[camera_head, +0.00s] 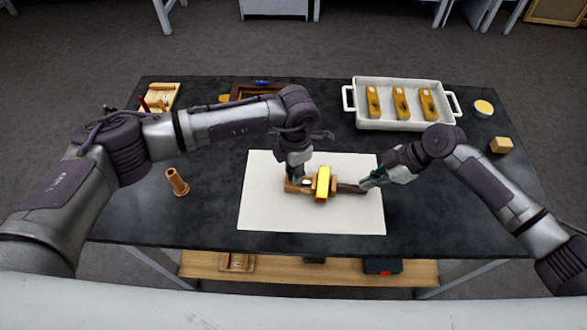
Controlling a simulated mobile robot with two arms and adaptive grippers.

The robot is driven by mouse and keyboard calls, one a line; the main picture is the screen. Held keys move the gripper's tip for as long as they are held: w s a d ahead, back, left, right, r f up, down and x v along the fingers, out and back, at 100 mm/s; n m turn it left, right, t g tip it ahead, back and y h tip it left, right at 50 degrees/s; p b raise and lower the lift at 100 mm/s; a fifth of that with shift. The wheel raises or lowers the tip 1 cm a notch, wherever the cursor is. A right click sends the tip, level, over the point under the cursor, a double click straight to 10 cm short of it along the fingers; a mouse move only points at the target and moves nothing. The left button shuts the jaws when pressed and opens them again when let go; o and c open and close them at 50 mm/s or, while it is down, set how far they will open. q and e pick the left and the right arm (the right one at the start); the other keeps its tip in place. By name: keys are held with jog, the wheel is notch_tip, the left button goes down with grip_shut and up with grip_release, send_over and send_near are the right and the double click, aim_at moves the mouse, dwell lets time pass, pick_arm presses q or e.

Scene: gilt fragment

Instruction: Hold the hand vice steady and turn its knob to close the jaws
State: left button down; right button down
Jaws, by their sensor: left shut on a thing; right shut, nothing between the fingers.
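The hand vice (308,190) lies across a white sheet in the middle of the table, its wooden body to the left and a dark bar running right. A shiny gold piece (323,180) stands at its middle; whether the jaws touch it is too small to tell. My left gripper (296,182) comes down from above and is shut on the vice's left part, hiding some of it. My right gripper (367,184) is shut and empty at the right end of the dark bar. I cannot make out the knob clearly there, nor whether the fingertips touch it.
A white tray (358,121) with 3 gold-coloured pieces stands at the back right. A round yellow-topped tin (484,107) and a wooden block (501,145) are at the right. A wooden peg-like piece (177,182) stands left. The white sheet's front (310,220) is clear.

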pick_arm(q)
jog(key=m, duration=0.4)
jog(key=shift+s+d+m, duration=0.1)
jog(key=shift+d+m, duration=0.05)
jog(key=shift+m, duration=0.15)
pick_arm(e)
jog(key=shift+s+f, duration=0.15)
jog(key=shift+f, duration=0.05)
pick_arm(q)
jog(key=m, duration=0.4)
jog(key=shift+m, duration=0.3)
jog(key=m, duration=0.4)
jog(key=shift+s, duration=0.15)
jog(key=shift+m, duration=2.1)
jog(key=c, duration=0.9)
grip_release()
jog(key=shift+o, duration=0.2)
jog(key=shift+r, duration=0.1)
notch_tip(320, 180, up, 12)
